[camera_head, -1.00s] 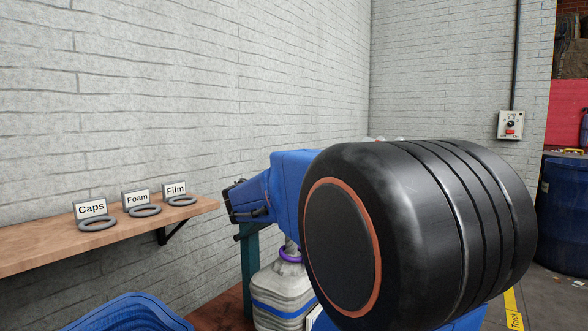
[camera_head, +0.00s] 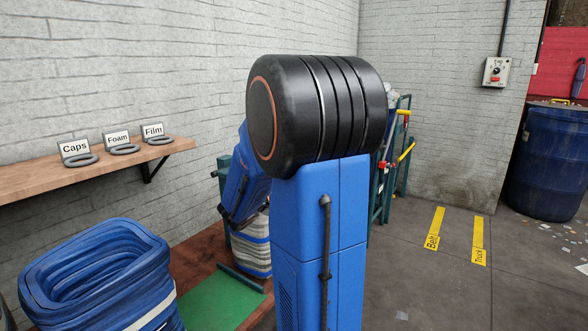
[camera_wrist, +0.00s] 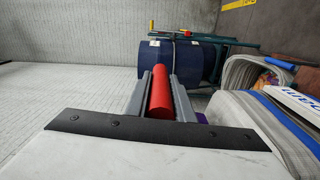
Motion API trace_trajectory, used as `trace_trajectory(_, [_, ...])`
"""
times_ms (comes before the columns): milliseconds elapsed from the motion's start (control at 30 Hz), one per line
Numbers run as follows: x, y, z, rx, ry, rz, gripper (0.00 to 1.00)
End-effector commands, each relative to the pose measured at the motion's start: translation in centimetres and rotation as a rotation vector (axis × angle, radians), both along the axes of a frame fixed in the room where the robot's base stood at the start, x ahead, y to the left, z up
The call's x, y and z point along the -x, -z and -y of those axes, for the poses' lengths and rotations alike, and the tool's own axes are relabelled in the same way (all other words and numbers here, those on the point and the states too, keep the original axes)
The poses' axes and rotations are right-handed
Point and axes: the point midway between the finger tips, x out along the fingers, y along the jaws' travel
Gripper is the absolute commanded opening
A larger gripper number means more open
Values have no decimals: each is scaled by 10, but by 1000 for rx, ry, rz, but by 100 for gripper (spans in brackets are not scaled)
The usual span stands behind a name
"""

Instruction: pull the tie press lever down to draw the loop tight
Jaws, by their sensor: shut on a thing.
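The red cylindrical grip (camera_wrist: 161,92) of the tie press lever lies between the two grey fingers of my gripper (camera_wrist: 161,78) in the wrist view. The fingers are shut on it. A small piece of something purple (camera_wrist: 201,118), perhaps the loop, shows beside the right finger. In the head view, the sack (camera_head: 252,248) stands beside a green post (camera_head: 224,172), partly hidden by my blue arm. My gripper, the lever and the loop are hidden there.
A wooden shelf (camera_head: 110,175) with Caps, Foam and Film signs runs along the left wall. A green frame with yellow handles (camera_head: 402,160) stands behind my arm.

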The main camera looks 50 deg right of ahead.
Motion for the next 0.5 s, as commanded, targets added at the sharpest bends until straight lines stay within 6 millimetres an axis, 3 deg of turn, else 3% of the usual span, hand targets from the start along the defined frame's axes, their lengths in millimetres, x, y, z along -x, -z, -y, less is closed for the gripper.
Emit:
trace_trajectory(200, [-2,19,0,-2,0,-4,0])
trace_trajectory(500, [-3,26,0,-3,-1,-5,0])
